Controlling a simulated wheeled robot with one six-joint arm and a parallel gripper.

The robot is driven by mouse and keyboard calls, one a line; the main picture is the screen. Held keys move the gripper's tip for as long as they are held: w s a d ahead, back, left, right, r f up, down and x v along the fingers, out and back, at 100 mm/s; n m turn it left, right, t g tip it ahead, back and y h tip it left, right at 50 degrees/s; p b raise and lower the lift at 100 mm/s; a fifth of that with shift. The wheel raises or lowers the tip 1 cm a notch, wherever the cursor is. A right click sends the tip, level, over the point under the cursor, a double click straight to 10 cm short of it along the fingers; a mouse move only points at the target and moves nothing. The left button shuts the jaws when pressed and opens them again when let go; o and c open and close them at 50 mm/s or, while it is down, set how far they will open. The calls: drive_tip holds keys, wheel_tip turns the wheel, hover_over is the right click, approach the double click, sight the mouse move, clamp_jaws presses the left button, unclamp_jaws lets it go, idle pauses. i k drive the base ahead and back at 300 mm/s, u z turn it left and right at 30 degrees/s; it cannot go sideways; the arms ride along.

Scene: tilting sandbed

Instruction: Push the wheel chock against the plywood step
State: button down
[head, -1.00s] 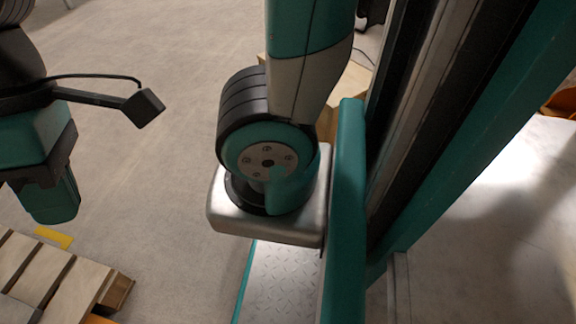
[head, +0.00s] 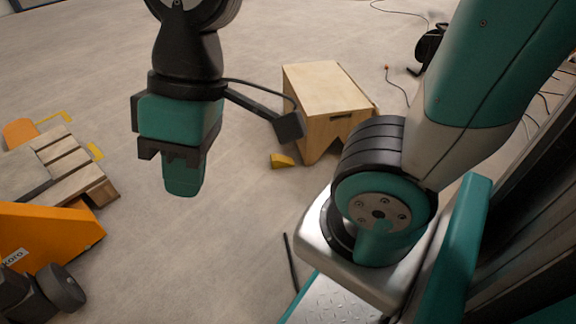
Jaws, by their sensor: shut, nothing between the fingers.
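The wheel chock (head: 282,160) is a small yellow wedge on the floor in the head view. It lies just left of the front lower corner of the plywood step (head: 326,88), a light wooden box with a notch at its base. The chock is close to the step, but I cannot tell whether they touch. My gripper (head: 183,182) points down, left of the chock and apart from it in the picture. It is shut and empty. The dark camera bracket on my arm hides part of the step's left side.
A wooden pallet (head: 88,181) and an orange pallet truck (head: 50,235) stand at the left. A thin black rod or cable (head: 290,262) lies on the floor in front. Cables and a dark object (head: 430,45) are at the back right.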

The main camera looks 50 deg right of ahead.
sight(278, 161)
drive_tip(key=u, duration=0.05)
drive_tip(key=k, duration=0.15)
drive_tip(key=z, duration=0.8)
drive_tip(key=i, duration=1.65)
